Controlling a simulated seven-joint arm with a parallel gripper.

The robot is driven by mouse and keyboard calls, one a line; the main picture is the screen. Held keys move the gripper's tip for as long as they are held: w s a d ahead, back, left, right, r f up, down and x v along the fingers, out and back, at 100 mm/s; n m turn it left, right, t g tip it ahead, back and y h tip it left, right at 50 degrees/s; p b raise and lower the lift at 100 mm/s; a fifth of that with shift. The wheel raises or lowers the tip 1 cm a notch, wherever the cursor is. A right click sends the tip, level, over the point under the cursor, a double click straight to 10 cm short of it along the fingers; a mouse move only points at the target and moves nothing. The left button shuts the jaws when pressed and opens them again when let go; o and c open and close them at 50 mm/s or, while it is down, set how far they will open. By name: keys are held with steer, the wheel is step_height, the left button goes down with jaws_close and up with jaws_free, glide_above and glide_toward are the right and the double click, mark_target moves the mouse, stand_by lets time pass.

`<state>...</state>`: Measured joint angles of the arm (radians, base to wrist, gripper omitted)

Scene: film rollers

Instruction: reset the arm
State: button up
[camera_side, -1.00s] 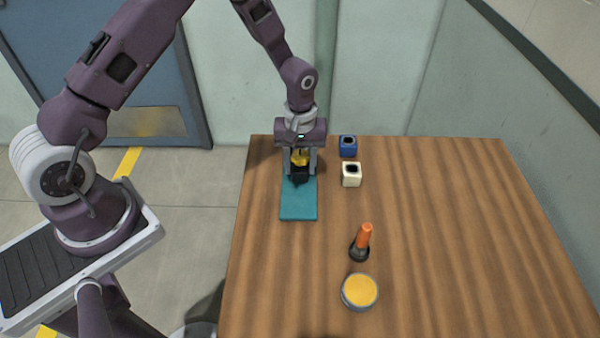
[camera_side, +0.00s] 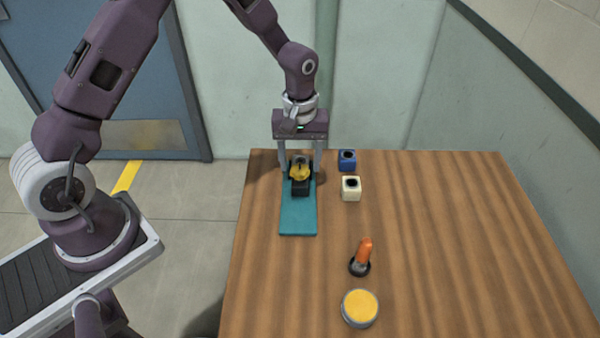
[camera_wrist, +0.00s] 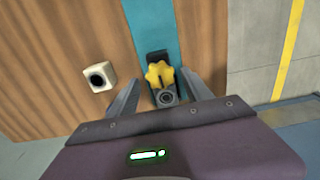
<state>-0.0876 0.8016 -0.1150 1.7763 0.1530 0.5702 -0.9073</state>
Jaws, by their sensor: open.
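My gripper (camera_side: 300,168) is open above the far end of the teal mat (camera_side: 298,220). Its two fingers stand apart on either side of a yellow knob-like piece (camera_side: 299,174) with a grey round top, which sits in a black holder (camera_side: 301,189) on the mat. In the wrist view the yellow piece (camera_wrist: 158,74) lies between the spread fingers (camera_wrist: 162,92), with a gap on both sides. Whether the fingertips reach down beside it or stop above it is hard to tell.
A blue block (camera_side: 347,160) and a white block (camera_side: 351,189), each with a dark hole, stand right of the mat. An orange-handled piece in a black base (camera_side: 364,252) and a round yellow-topped tin (camera_side: 360,308) stand nearer. The table's right side is clear.

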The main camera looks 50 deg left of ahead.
steer(key=shift+r, duration=0.55)
steer(key=shift+r, duration=0.3)
steer(key=s+r+m+t, duration=0.1)
steer(key=s+r+m, duration=0.1)
steer(key=s+r, duration=0.5)
steer(key=s+r+m+t, duration=0.2)
steer(key=s+r, duration=0.1)
steer(key=r, duration=0.9)
steer(key=s+r+m+t, duration=0.1)
steer(key=s+r+m, duration=0.1)
steer(key=s, duration=0.6)
steer(key=s+r+m+t, duration=0.1)
steer(key=s+r+m, duration=0.1)
steer(key=s, duration=0.6)
steer(key=shift+d+r+m+t, duration=0.2)
steer(key=shift+d+m+t, duration=0.1)
steer(key=shift+m, duration=0.2)
